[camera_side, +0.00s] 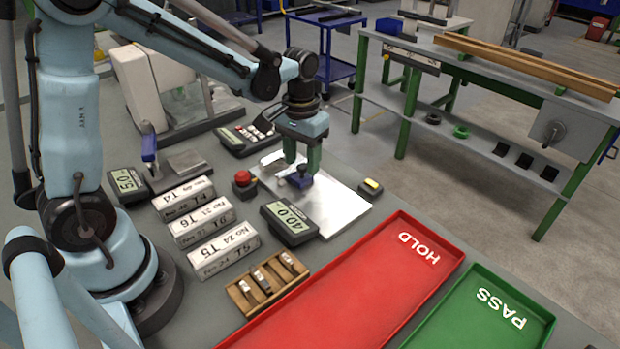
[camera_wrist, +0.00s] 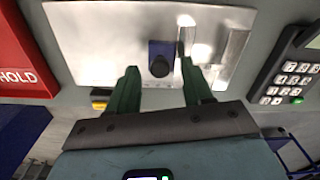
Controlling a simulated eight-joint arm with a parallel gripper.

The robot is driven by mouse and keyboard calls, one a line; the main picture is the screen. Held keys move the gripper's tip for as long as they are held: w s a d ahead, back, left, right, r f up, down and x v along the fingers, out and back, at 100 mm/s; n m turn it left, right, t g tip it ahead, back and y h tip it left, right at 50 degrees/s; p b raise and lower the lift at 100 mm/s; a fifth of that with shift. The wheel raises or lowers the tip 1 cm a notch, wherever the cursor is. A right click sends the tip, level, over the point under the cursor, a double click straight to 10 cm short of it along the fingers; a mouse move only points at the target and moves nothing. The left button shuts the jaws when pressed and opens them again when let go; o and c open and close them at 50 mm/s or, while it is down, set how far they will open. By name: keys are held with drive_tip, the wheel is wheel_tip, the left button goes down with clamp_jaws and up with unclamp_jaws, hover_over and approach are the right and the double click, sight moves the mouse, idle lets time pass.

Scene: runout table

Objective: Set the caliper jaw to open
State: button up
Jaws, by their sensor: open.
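The caliper fixture is a bright metal plate (camera_side: 340,205) on the grey table, also in the wrist view (camera_wrist: 95,40). On it sits a blue slider block with a black knob (camera_wrist: 160,65); the block shows in the side view (camera_side: 299,181) below my gripper. Upright metal jaw pieces (camera_wrist: 187,38) stand to the right of the block in the wrist view. My gripper (camera_side: 303,168) points down over the plate. Its green fingers are apart and empty, with the knob between them in the wrist view (camera_wrist: 158,78). I cannot tell whether they touch the block.
A display reading 40.0 (camera_side: 290,221) stands beside the plate. A red button (camera_side: 242,182), a yellow button (camera_side: 371,187) and a keypad (camera_side: 248,137) are close by. The red HOLD tray (camera_side: 350,290) and green PASS tray (camera_side: 485,315) lie in front. Labelled white boxes (camera_side: 215,222) stand left.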

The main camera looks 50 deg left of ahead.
drive_tip(key=shift+f, duration=0.2)
clamp_jaws()
idle(0.3)
drive_tip(key=d, duration=0.5)
unclamp_jaws()
